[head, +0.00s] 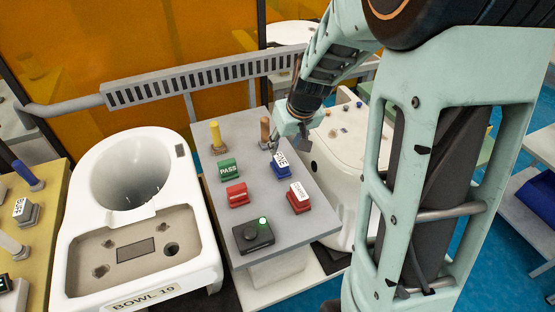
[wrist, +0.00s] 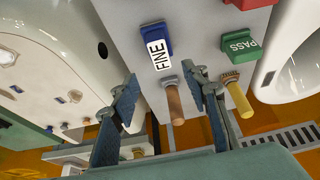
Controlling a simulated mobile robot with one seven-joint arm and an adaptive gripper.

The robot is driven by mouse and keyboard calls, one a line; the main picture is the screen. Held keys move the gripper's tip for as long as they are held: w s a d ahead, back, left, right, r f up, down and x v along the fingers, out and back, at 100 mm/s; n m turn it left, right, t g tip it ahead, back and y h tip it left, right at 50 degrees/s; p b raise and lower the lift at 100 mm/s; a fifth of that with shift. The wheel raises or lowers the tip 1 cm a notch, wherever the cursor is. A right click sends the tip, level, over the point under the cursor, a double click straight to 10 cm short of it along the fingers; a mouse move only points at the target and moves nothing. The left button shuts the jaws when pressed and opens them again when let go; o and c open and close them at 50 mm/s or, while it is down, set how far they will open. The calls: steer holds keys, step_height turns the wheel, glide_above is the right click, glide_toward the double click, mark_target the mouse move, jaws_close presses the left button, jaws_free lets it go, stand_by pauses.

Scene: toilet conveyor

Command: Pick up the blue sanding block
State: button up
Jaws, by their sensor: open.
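The blue sanding block (head: 281,167) has a white label reading FINE and sits on the grey sloped panel (head: 225,165), to the right of the green PASS block. It also shows in the wrist view (wrist: 157,45), at upper centre, beyond the fingertips. My gripper (head: 287,142) is open and hangs just behind the blue block in the head view. In the wrist view its two fingers (wrist: 160,76) stand apart, with a brown handle (wrist: 174,104) showing between them. The block is not between the fingers.
The green PASS block (head: 228,169), a red block (head: 237,195) and a red labelled block (head: 299,198) are nearby. A yellow handle (head: 215,135) stands upright at the back. A black knob box (head: 253,236) is in front. White toilet bowls flank the panel.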

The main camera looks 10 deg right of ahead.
mark_target(281, 159)
steer(key=shift+s+x, duration=0.2)
steer(key=shift+x, duration=2.15)
steer(key=shift+s+x, duration=0.15)
steer(key=shift+x, duration=2.25)
steer(key=shift+a+f, duration=0.1)
jaws_close()
